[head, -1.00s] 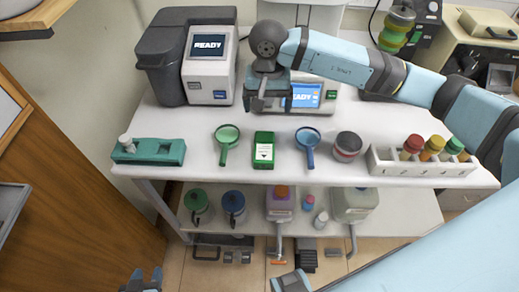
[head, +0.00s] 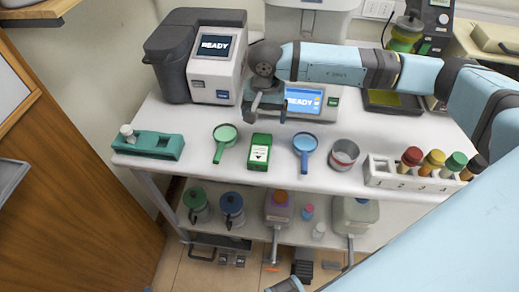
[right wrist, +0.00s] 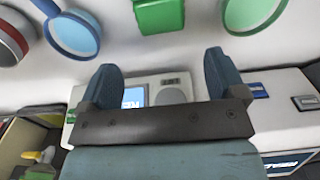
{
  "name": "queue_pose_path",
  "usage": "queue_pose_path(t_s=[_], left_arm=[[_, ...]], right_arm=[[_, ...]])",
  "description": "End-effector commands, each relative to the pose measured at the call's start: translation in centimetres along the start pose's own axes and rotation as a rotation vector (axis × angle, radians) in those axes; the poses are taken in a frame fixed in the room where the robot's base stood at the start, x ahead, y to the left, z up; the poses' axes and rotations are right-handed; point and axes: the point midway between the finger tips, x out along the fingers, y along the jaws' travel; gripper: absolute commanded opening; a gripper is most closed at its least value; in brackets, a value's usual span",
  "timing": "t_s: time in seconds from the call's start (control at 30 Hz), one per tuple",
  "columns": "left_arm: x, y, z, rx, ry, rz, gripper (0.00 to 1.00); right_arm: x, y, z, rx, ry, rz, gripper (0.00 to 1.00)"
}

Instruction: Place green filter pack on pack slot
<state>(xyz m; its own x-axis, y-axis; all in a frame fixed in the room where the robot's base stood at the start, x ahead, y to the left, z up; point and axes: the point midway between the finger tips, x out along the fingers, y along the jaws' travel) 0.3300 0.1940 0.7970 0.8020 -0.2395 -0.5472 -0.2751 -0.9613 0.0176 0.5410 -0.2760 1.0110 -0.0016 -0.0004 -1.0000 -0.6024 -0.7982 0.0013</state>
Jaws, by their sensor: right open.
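The green filter pack (head: 260,152) is a small green box with a white label. It lies on the white bench top between the green round-headed tool and the blue one. It also shows at the top of the right wrist view (right wrist: 160,14). My right gripper (head: 269,115) is open and empty, behind the pack and above the bench, apart from it. Its two spread fingers show in the right wrist view (right wrist: 160,68). I cannot tell for sure which thing is the pack slot. A teal block (head: 165,148) with a white piece on it sits at the bench's left end. My left gripper is not in view.
The green round tool (head: 224,134) and blue round tool (head: 305,143) flank the pack closely. A red-banded cup (head: 343,157) and a white vial rack (head: 379,172) stand to the right. A READY-screen machine (head: 217,67) and a blue-screen device (head: 304,101) stand behind.

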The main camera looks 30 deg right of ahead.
Motion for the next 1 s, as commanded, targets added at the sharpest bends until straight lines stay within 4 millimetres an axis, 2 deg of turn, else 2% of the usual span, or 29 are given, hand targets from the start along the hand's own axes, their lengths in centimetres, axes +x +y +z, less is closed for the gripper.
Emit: queue_pose_path(t_s=[0.1,0.37,0.7,0.9,0.93,1.0], left_arm=[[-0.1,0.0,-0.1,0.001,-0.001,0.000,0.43],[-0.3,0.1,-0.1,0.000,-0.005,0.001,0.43],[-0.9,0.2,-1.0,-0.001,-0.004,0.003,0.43],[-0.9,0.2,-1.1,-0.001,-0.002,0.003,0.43],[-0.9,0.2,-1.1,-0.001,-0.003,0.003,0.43],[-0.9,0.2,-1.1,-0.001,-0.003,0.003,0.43]], right_arm=[[1.7,0.0,0.0,0.001,-0.001,0.001,0.89],[3.2,-0.1,0.0,0.000,0.000,0.001,0.89],[7.7,-0.4,0.1,0.000,0.000,-0.001,0.89],[7.9,-0.4,0.1,0.000,0.001,-0.002,0.89],[7.9,-0.4,0.1,0.000,0.001,-0.001,0.87],[7.9,-0.4,0.1,0.000,0.001,-0.001,0.71]])
